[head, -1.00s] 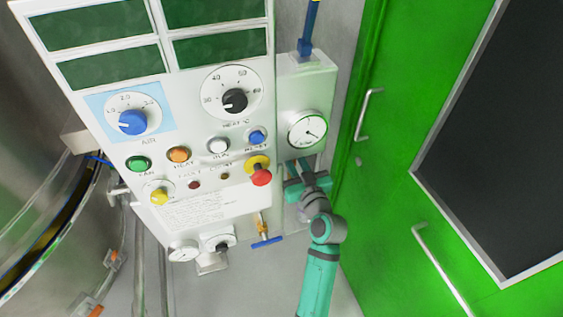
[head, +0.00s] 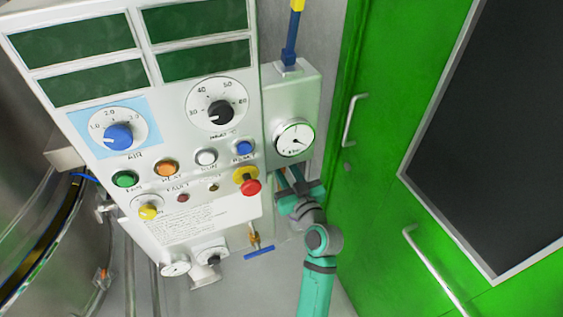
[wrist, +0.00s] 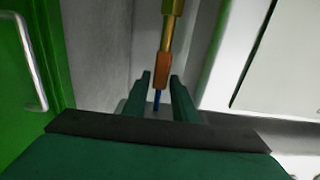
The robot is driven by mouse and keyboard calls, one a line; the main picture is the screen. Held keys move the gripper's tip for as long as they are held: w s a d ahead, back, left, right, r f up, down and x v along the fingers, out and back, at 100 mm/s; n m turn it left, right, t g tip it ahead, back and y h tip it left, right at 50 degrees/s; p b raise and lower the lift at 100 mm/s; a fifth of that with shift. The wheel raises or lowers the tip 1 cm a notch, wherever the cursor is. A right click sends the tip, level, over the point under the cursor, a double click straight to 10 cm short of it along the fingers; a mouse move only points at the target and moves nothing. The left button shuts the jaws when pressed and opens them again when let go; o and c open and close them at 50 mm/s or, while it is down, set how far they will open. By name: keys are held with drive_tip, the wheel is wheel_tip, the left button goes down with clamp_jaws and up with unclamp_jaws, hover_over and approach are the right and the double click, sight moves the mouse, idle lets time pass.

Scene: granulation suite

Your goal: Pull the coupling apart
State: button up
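In the wrist view a slim upright line of fittings shows between my fingers: a brass-yellow rod at the top, a copper-coloured coupling piece (wrist: 162,70) below it, and a thin blue part (wrist: 156,99) at the bottom. My gripper (wrist: 162,80) is open, with one green finger on each side of this line and a visible gap to both. How deep the coupling lies between the fingers I cannot tell. In the head view my teal gripper (head: 289,178) is just below the gauge box (head: 296,101); the coupling is hidden there.
The control panel (head: 190,235) with dials and buttons stands to the left; its red knob (head: 250,187) is close to my gripper. A brass valve with a blue T-handle (head: 258,252) hangs below the panel. Green doors (head: 365,200) with metal handles stand to the right.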

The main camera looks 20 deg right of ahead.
drive_tip(key=s, duration=0.9)
drive_tip(key=shift+a, duration=0.2)
drive_tip(key=s+a+f+m+g+h, duration=0.2)
drive_tip(key=s+a+f+m+g, duration=0.1)
drive_tip(key=s+a+f, duration=1.1)
drive_tip(key=s+a+n+y, duration=0.1)
drive_tip(key=s+a, duration=0.4)
drive_tip(key=s, duration=0.4)
drive_tip(key=s+a+r+n+y, duration=0.1)
drive_tip(key=s+a+n+y, duration=0.1)
drive_tip(key=s+a, duration=0.3)
drive_tip(key=s, duration=0.4)
drive_tip(key=shift+a+n, duration=0.25)
drive_tip(key=shift+n, duration=0.05)
drive_tip(key=shift+r, duration=0.1)
